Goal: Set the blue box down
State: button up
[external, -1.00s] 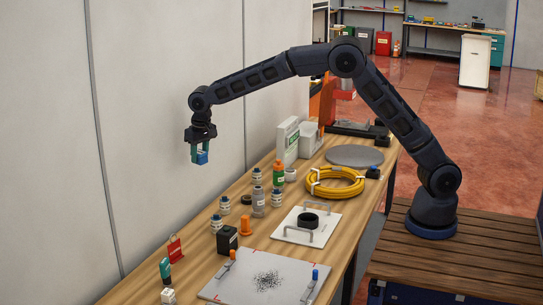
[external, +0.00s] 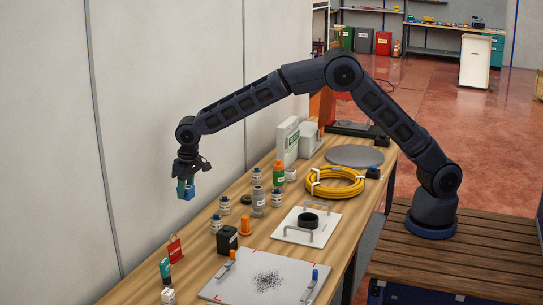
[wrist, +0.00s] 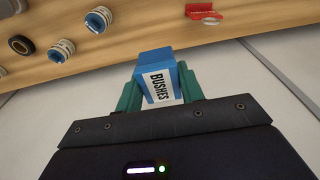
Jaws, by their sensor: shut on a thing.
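In the external view my gripper (external: 185,189) points down, shut on the blue box (external: 188,193). It holds the box in the air, close to the grey wall and above the back-left part of the wooden bench (external: 205,264). The box appears clear of the bench surface. The fingers hide part of its sides.
A red tag-like item (external: 175,249), a black box (external: 227,240) and several white-and-dark bottles (external: 216,223) stand on the bench below. A grey plate with dark specks (external: 265,282) lies in front. Bare wood shows between the red item and the bottles.

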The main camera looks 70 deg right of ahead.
aim_at(190, 245)
notch_tip(190, 245, down, 19)
jog(key=shift+r, duration=0.2)
dwell(0.4)
jog(key=shift+f, duration=0.15)
jog(key=o, duration=1)
jog(key=shift+o, duration=0.2)
